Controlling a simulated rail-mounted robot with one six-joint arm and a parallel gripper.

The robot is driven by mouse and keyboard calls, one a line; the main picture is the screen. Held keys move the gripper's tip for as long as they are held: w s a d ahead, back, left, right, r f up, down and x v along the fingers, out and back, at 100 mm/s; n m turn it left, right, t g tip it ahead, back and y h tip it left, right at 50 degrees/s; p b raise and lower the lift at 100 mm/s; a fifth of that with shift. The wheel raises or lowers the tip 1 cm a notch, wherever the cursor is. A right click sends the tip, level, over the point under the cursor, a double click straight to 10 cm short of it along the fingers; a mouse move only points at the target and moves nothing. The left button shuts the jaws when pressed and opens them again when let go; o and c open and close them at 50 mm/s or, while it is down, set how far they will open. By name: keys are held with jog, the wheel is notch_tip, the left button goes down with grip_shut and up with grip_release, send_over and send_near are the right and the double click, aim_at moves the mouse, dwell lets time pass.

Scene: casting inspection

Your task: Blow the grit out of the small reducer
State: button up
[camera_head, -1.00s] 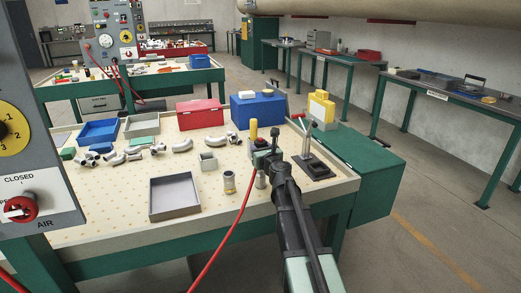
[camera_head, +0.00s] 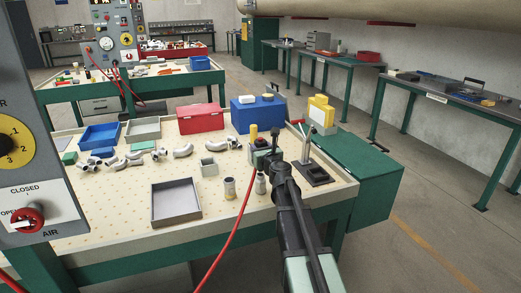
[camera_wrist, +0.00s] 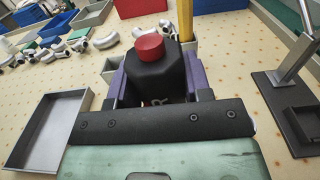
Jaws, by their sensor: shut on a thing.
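My gripper (camera_head: 265,160) is over the front right of the pegboard table. In the wrist view its purple fingers (camera_wrist: 155,80) are shut on a black hexagonal-bodied tool with a red cap (camera_wrist: 150,47), apparently the air blower. A red hose (camera_head: 234,235) hangs near it in the head view. Two small upright fittings, one (camera_head: 229,188) left of my gripper and one (camera_head: 261,184) just below it, stand on the table; I cannot tell which is the small reducer. Their insides and any grit are too small to see. The tool's lower end is hidden.
A grey tray (camera_head: 176,215) lies left of my gripper. A clamp stand (camera_head: 313,172) is close on the right. Several pipe elbows (camera_head: 183,150), a red box (camera_head: 200,131) and a blue box (camera_head: 235,115) stand behind. The air panel (camera_head: 35,165) is at the left edge.

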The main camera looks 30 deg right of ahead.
aim_at(261, 141)
jog(key=shift+r+p, duration=2.1)
jog(key=shift+r, duration=0.4)
notch_tip(261, 141, up, 8)
jog(key=p, duration=0.7)
jog(key=shift+f+p, duration=0.15)
jog(key=shift+p, duration=0.2)
